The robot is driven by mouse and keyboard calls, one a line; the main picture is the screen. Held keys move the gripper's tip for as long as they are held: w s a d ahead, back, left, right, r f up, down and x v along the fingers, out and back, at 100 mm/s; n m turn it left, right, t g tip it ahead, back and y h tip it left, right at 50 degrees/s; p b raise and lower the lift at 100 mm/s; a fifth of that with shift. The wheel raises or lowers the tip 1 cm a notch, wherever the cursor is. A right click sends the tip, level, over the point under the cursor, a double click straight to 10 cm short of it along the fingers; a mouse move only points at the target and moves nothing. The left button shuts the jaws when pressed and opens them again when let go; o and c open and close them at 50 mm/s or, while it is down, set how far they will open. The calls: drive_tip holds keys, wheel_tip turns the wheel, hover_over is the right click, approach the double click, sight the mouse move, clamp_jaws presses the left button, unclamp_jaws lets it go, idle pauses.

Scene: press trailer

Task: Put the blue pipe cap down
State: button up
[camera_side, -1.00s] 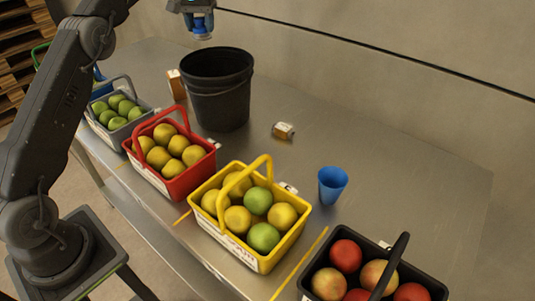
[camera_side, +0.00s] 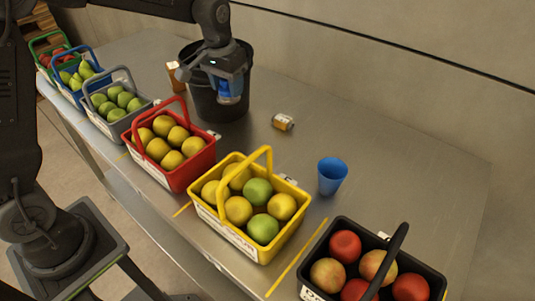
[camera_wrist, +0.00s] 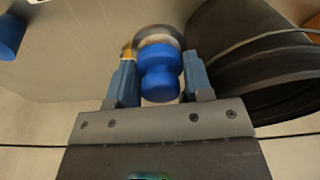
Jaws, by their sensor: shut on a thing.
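The blue pipe cap (camera_wrist: 160,72) is held between the two fingers of my gripper (camera_wrist: 155,80) in the wrist view. In the side view my gripper (camera_side: 230,88) points down in front of the black bucket, with the blue pipe cap (camera_side: 229,92) low between its fingers. The cap appears to be above the table (camera_side: 400,145); its exact height is hard to tell. A round greyish ring shape shows just beyond the cap in the wrist view, and I cannot tell what it is.
The black bucket (camera_side: 206,100) is close beside my gripper. A small orange-and-white box (camera_side: 283,122) and a blue cup (camera_side: 332,177) stand to the right. Baskets of fruit, red (camera_side: 190,175), yellow (camera_side: 268,245) and others, line the table's front. The table's back right is clear.

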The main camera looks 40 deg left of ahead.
drive_tip(key=shift+s+a+f, duration=0.1)
drive_tip(key=shift+s+f, duration=0.55)
drive_tip(key=shift+f, duration=0.3)
drive_tip(key=shift+s+f, duration=0.1)
drive_tip(key=shift+f, duration=0.2)
drive_tip(key=w+d+f, duration=0.1)
drive_tip(key=d+f, duration=0.1)
drive_tip(key=d, duration=0.1)
drive_tip(key=w+d+f, duration=0.1)
drive_tip(key=d+f, duration=0.1)
drive_tip(key=d, duration=0.2)
drive_tip(key=w+d+f, duration=0.1)
drive_tip(key=d+f, duration=0.2)
drive_tip(key=d, duration=0.1)
drive_tip(key=shift+d, duration=0.15)
drive_tip(key=shift+f, duration=1.95)
drive_tip(key=shift+f, duration=0.1)
drive_tip(key=o, duration=1.2)
drive_tip(key=shift+o, duration=0.2)
